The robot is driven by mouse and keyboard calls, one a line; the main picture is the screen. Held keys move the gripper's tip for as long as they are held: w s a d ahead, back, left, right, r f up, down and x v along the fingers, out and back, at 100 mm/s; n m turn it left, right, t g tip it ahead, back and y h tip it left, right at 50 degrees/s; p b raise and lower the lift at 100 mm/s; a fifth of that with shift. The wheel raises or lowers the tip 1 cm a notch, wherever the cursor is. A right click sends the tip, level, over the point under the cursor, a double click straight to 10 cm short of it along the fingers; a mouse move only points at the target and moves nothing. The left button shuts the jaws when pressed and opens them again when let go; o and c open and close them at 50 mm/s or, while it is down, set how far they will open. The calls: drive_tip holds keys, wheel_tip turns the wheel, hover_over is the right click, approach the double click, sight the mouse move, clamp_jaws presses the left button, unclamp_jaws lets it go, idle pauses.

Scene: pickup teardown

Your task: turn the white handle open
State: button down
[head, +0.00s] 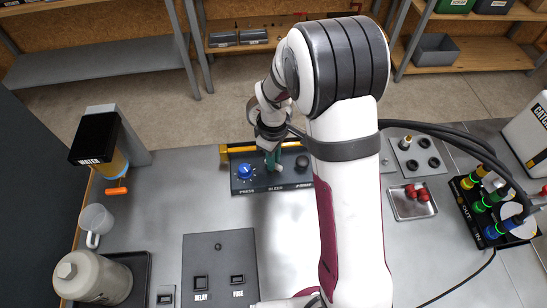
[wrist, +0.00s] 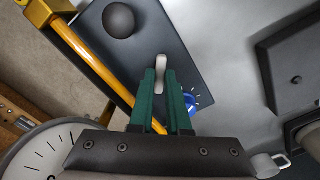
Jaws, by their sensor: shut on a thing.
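The white handle (wrist: 161,61) shows between the tips of my green gripper fingers (wrist: 161,78) in the wrist view. It is on the dark panel (wrist: 186,48) and its lower part is hidden by the fingers. In the head view my gripper (head: 273,160) reaches down to the middle of the panel (head: 262,186), above the label BLEED. My gripper is shut on the white handle. The handle's exact angle is hard to tell.
A blue dial (head: 245,171) is left of my gripper and a black round knob (head: 302,162) is right of it. A yellow bar (head: 239,148) runs along the panel's back edge. A grey box with switches (head: 219,262) lies in front. A tray with red parts (head: 400,212) is right.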

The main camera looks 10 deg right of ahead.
drive_tip(key=n, duration=0.4)
drive_tip(key=shift+n, duration=1.8)
drive_tip(key=c, duration=0.9)
unclamp_jaws()
wheel_tip(320, 180, up, 16)
drive_tip(key=shift+f, duration=0.1)
